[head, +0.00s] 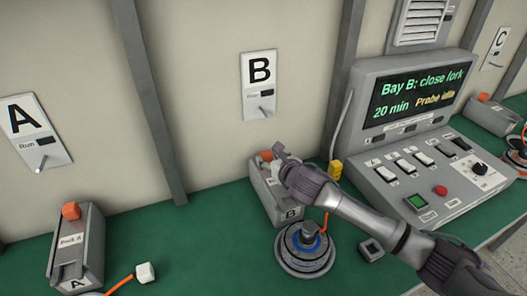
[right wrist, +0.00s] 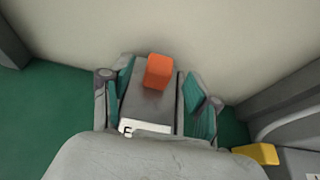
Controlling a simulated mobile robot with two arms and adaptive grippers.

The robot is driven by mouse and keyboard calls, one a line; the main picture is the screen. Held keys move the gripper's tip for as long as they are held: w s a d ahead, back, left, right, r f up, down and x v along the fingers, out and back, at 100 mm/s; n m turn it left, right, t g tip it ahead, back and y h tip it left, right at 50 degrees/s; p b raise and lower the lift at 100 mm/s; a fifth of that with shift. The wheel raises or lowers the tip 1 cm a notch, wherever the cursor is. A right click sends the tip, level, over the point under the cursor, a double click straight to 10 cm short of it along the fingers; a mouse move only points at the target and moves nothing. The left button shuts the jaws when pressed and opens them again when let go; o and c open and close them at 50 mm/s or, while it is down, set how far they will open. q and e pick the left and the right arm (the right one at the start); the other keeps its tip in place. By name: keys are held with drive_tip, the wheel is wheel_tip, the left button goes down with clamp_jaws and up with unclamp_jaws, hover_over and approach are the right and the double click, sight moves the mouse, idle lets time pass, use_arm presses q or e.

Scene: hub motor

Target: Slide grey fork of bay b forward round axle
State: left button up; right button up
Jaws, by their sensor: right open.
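In the head view, the bay B hub motor (head: 306,247), a round disc with a blue ring and a grey centre, sits on the green bench. An orange lead rises from it behind my forearm. Behind it stands a grey box (head: 287,211) labelled B. My right gripper (head: 277,157) is over this box. In the right wrist view, my open right fingers (right wrist: 159,98) show teal pads on either side of the box (right wrist: 143,103), with its orange block (right wrist: 159,72) between them. I cannot clearly pick out the grey fork. My left gripper is out of view.
A console (head: 428,140) to the right has switches and a screen reading "Bay B: close fork". A yellow piece (head: 335,170) stands beside box B. Box A (head: 77,250) and a white plug (head: 145,272) are at left.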

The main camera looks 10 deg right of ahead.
sight(264, 153)
drive_tip(key=x, duration=0.6)
drive_tip(key=shift+w+f, duration=0.2)
drive_tip(key=shift+w, duration=0.3)
drive_tip(key=shift+w+f, duration=0.1)
drive_tip(key=shift+f, duration=0.05)
drive_tip(key=shift+c, duration=0.3)
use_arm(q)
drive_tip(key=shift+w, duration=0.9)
use_arm(e)
clamp_jaws()
